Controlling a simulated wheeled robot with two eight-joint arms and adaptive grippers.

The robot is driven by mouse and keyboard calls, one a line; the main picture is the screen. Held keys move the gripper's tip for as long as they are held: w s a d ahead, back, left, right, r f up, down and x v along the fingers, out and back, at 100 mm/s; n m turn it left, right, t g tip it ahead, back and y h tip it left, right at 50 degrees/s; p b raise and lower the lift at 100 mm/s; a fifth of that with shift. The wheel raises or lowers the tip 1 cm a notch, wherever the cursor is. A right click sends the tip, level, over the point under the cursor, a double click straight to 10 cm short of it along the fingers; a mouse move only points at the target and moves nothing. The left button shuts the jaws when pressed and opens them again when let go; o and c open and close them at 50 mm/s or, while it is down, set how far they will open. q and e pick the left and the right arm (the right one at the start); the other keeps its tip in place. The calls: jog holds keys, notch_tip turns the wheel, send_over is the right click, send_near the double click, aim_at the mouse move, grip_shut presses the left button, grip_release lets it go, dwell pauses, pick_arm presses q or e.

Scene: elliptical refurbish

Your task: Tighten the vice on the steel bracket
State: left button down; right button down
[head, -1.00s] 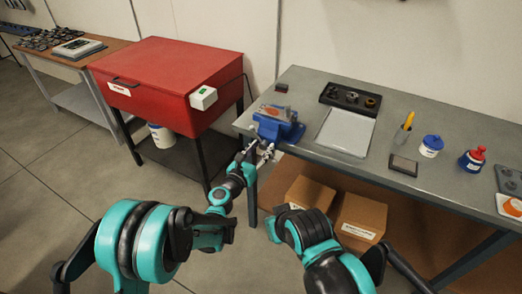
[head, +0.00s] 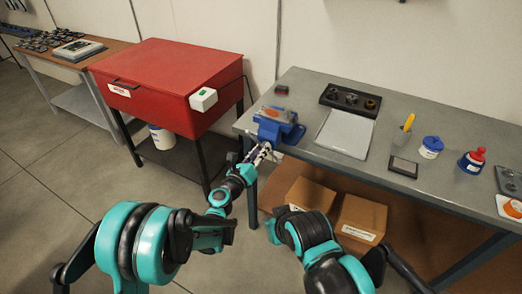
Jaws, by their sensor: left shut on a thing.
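The blue vice (head: 284,130) is at the left end of the grey workbench, near its front edge. A greyish piece with a rusty-brown patch, which looks like the steel bracket (head: 276,114), sits at the top of the vice, between its jaws as far as I can tell. My left gripper (head: 264,149) is at the front of the vice, just off the bench edge, and is shut on the vice handle. The handle itself is small and mostly hidden by the fingers. My right arm is in the lower middle, but its gripper does not show.
A red cabinet (head: 165,75) stands left of the bench. Cardboard boxes (head: 360,217) sit below.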

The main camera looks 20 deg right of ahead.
pick_arm(q)
jog(key=c, duration=1.3)
grip_release()
jog(key=shift+o, duration=0.2)
jog(key=v, duration=1.2)
